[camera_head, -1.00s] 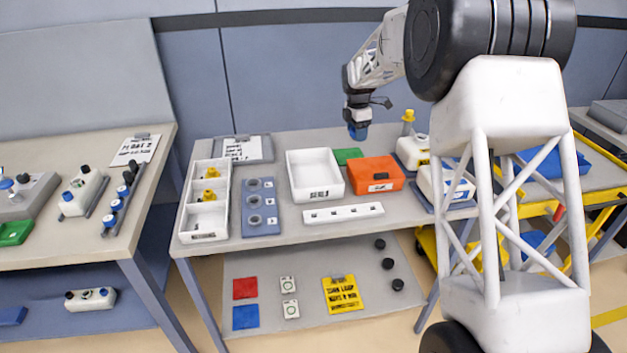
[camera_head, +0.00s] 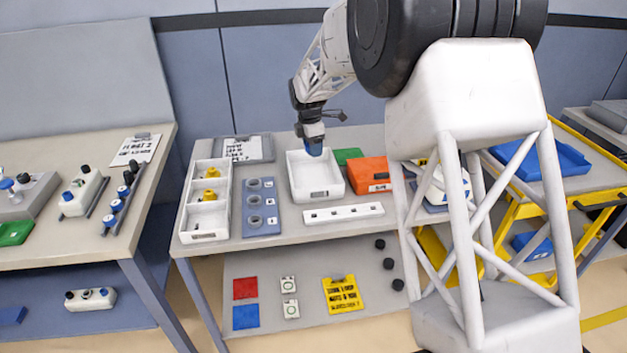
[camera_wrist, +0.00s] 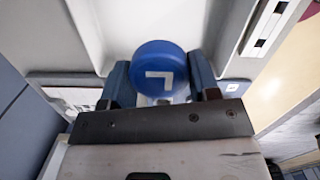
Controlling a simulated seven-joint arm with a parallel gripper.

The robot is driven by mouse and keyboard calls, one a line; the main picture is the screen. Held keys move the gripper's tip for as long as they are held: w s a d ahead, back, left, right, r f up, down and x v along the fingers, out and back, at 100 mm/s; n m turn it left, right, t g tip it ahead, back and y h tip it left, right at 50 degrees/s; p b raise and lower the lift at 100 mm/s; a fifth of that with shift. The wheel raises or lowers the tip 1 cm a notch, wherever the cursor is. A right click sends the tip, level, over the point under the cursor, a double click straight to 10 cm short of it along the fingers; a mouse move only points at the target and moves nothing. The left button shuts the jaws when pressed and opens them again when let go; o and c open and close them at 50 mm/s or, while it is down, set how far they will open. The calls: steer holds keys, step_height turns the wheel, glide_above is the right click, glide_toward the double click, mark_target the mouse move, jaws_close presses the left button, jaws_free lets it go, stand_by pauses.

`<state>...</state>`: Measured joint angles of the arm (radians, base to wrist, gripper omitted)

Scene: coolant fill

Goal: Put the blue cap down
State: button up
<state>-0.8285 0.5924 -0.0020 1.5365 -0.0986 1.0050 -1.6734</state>
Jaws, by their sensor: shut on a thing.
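The blue cap (camera_wrist: 160,68) is round with a white L-shaped mark on its face. It sits between the two fingers of my gripper (camera_wrist: 160,95) in the wrist view, and the gripper is shut on it. In the head view my gripper (camera_head: 313,148) holds the blue cap (camera_head: 314,151) over the back part of a white open tray (camera_head: 318,193). The inside of the tray that shows is empty. The wrist view shows the pale tray floor and walls beyond the cap. I cannot tell how high the cap is above the floor.
Left of the tray stand a blue-grey plate (camera_head: 262,228) with three round sockets and a white divided box (camera_head: 201,236) with yellow parts. An orange box (camera_head: 369,174) and a green piece (camera_head: 347,155) are at the right. A white strip (camera_head: 343,214) lies in front.

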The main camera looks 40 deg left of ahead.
glide_above(314, 179)
steer(key=shift+s+a+f, duration=0.1)
steer(key=shift+f, duration=1.45)
steer(key=shift+s+a+f, duration=0.1)
steer(key=shift+f, duration=1.45)
steer(key=shift+d+f, duration=0.1)
steer(key=shift+f, duration=0.05)
steer(key=shift+f, duration=1.75)
steer(key=shift+f, duration=0.1)
steer(key=o, duration=0.8)
steer(key=r, duration=1.2)
steer(key=shift+s+a+r, duration=0.1)
steer(key=shift+s+a, duration=0.2)
steer(key=shift+s, duration=0.05)
